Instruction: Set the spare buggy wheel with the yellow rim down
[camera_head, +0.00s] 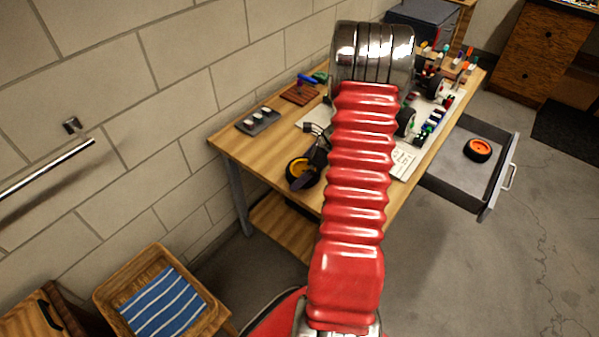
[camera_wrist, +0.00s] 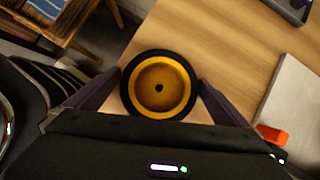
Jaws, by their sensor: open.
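The spare buggy wheel with the yellow rim (camera_wrist: 158,85) has a black tyre and shows face-on in the wrist view, at the wooden workbench's near-left edge. It also shows in the head view (camera_head: 301,169), partly hidden by my gripper. My gripper (camera_wrist: 160,80) is open, with one dark finger on each side of the wheel. The fingertips are very close to the tyre; I cannot tell whether they touch it. The wheel appears to be at the bench top (camera_head: 236,147); its underside is hidden.
An open grey drawer (camera_head: 456,178) at right holds an orange-rimmed wheel (camera_head: 478,149). A dark tray (camera_head: 258,121) lies at the bench's back left. The buggy parts and small bottles stand beyond my arm. A wooden stool with a blue striped cloth (camera_head: 163,302) stands at lower left.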

